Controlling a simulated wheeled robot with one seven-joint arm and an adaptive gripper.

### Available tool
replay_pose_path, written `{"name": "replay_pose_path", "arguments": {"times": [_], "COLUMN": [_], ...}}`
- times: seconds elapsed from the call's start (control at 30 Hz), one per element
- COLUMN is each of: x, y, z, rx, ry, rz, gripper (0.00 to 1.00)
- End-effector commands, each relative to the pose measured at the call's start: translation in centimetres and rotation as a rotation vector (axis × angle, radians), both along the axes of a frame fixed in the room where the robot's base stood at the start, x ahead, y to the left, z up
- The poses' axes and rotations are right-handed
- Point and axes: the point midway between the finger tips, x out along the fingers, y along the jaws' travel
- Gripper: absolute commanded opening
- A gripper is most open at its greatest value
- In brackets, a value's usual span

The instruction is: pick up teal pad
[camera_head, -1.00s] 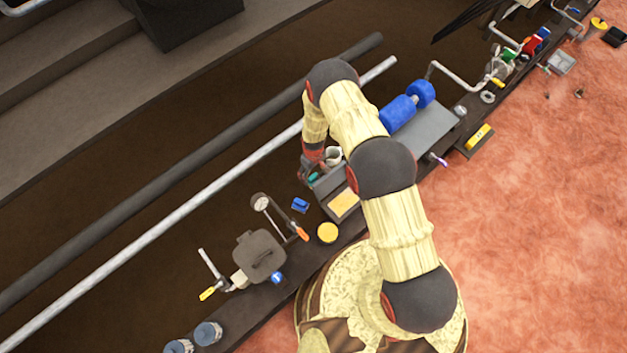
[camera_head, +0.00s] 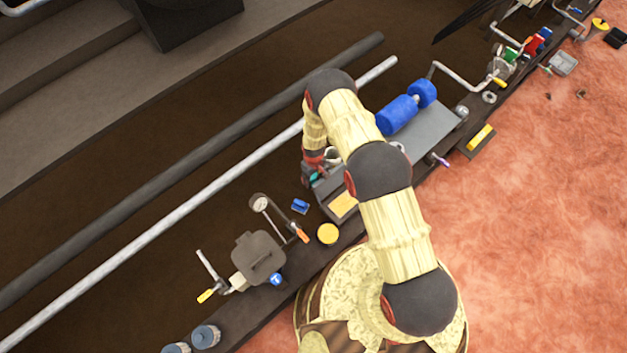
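The teal pad (camera_head: 314,176) shows as a small teal patch at the end of my arm, by the left edge of a grey tray-like box. My gripper (camera_head: 311,180) points down right at the pad. It is small, dark and partly hidden by the arm, so I cannot tell whether its fingers are open or closed on the pad.
A grey box (camera_head: 327,205) with a yellow-orange pad (camera_head: 343,204) lies beside the gripper. A blue clip (camera_head: 300,206), a yellow disc (camera_head: 328,234) and a gauge (camera_head: 260,203) stand nearby. A blue roller (camera_head: 398,114) is right of the arm. Long pipes run behind.

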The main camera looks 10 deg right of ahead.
Motion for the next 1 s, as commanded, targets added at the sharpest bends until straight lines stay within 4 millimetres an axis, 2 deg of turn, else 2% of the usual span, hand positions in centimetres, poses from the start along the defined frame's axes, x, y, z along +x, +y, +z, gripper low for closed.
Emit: {"name": "replay_pose_path", "arguments": {"times": [0.53, 0.77, 1.0], "x": [-0.1, -0.1, 0.1], "y": [0.0, 0.0, 0.0], "z": [-0.1, 0.1, 2.4], "rx": [0.000, -0.001, 0.001], "ry": [0.000, 0.001, -0.001], "rz": [0.000, 0.000, 0.000], "gripper": [0.17, 0.17, 0.17]}}
